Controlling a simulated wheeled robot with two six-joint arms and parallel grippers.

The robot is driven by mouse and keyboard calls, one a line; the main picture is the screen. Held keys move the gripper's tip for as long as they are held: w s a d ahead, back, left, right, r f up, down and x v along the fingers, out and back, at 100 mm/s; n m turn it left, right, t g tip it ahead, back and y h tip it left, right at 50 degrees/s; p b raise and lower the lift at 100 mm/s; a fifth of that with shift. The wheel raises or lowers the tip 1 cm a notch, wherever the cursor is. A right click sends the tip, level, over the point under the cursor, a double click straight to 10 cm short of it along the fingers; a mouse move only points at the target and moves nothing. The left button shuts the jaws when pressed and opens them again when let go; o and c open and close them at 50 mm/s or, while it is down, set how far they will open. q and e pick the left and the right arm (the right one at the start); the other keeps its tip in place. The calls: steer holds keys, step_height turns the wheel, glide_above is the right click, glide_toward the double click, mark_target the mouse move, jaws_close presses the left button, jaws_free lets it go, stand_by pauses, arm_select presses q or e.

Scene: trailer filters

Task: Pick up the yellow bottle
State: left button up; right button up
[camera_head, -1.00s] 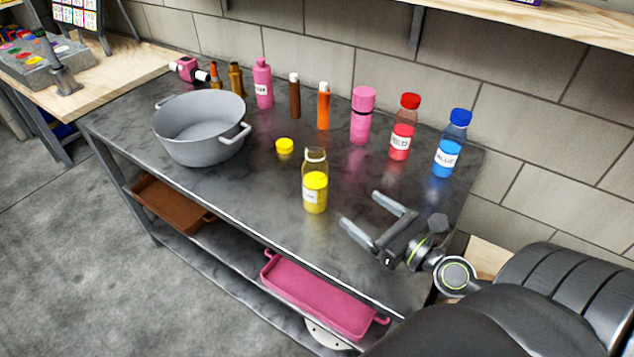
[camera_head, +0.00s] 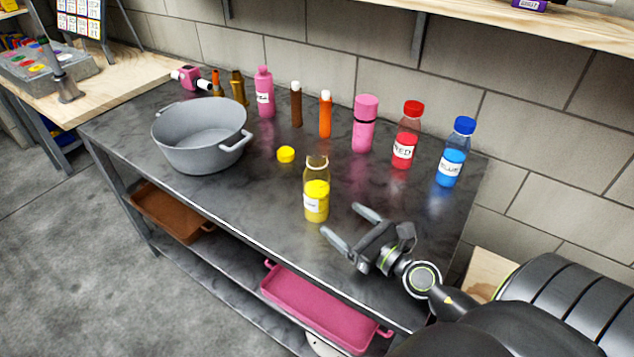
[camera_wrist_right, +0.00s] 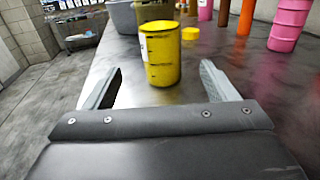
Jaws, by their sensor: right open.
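The yellow bottle (camera_head: 316,190) stands upright and uncapped on the dark table, with clear glass above its yellow contents and a white label. A yellow cap (camera_head: 286,154) lies on the table behind it. My right gripper (camera_head: 345,220) is open and empty, just to the right of the bottle, its fingers pointing towards it. In the right wrist view the bottle (camera_wrist_right: 160,54) stands ahead of the fingertips, roughly between their lines, and its top is cut off. My left gripper is in neither view.
A grey pot (camera_head: 200,135) stands at the left of the table. A red bottle (camera_head: 406,135), a blue bottle (camera_head: 454,152) and a pink bottle (camera_head: 364,124) stand behind. A pink tray (camera_head: 322,305) lies on the lower shelf.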

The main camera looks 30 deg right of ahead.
mark_target(326, 205)
steer(key=w, duration=0.2)
steer(key=w+p, duration=0.1)
steer(key=w, duration=0.1)
steer(key=w+a, duration=0.1)
steer(key=w, duration=0.1)
steer(key=shift+w+p, duration=0.1)
steer(key=shift+p, duration=0.2)
steer(key=shift+w+r, duration=0.15)
steer(key=shift+w, duration=0.35)
steer(key=w, duration=0.3)
steer(key=w+p, duration=0.1)
steer(key=shift+w+a, duration=0.2)
steer(key=shift+a, duration=0.15)
steer(key=c, duration=1.1)
steer(key=shift+r, duration=0.1)
steer(key=shift+c, duration=0.8)
steer(key=shift+r, duration=0.2)
